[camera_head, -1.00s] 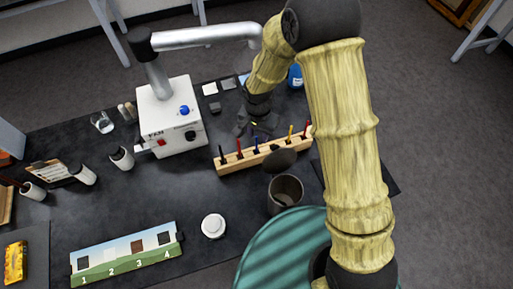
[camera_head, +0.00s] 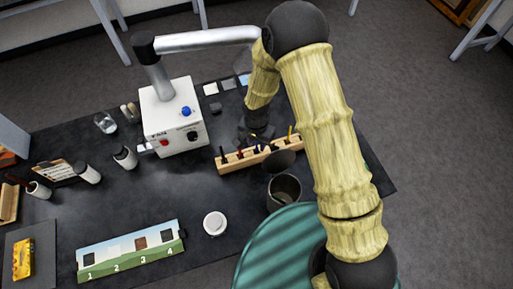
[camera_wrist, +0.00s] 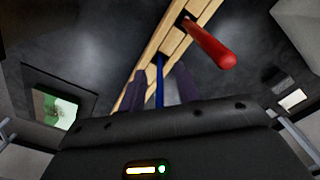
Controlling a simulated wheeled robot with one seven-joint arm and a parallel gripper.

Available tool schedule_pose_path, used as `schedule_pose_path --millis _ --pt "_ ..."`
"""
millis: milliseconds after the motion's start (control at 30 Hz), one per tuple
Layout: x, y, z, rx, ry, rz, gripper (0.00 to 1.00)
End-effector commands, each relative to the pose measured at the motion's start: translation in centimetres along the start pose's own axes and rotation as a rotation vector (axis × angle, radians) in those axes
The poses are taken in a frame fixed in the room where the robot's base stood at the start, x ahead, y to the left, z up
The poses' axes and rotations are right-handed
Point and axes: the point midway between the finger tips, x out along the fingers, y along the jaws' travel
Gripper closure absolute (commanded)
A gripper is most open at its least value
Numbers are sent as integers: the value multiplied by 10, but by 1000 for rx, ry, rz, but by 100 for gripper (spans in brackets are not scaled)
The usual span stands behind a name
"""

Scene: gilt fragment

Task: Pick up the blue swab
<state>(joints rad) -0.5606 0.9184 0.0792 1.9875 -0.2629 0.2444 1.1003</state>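The blue swab (camera_wrist: 160,82) stands in a slot of the wooden rack (camera_wrist: 153,50), seen in the wrist view. My gripper (camera_wrist: 162,88) is open, with one dark finger on each side of the blue swab and gaps visible between. The swab's near end is hidden behind my gripper's body. A red swab (camera_wrist: 212,45) stands in the rack to the right of the blue one. In the head view, my gripper (camera_head: 256,135) is low at the rack (camera_head: 232,166), and my gripper and wrist partly cover the swabs there.
A yellow swab (camera_head: 290,131) stands near the rack's right end. A metal cup (camera_head: 284,190) with a dark round lid is close in front of the rack. A white round dish (camera_head: 214,223) and numbered board (camera_head: 130,250) lie forward.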

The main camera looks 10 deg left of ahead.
Motion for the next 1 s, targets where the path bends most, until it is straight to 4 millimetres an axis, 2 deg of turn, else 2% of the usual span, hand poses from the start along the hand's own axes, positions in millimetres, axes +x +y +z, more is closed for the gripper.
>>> schedule_pose_path --millis 333,367,500,533,1000 --pt "0 0 0 -1 -1 1 67" --pt "0 0 0 -1 -1 1 71" --pt "0 0 0 -1 -1 1 99" --pt "0 0 0 -1 -1 1 100" --pt "-2 0 0 -1 0 0 100"
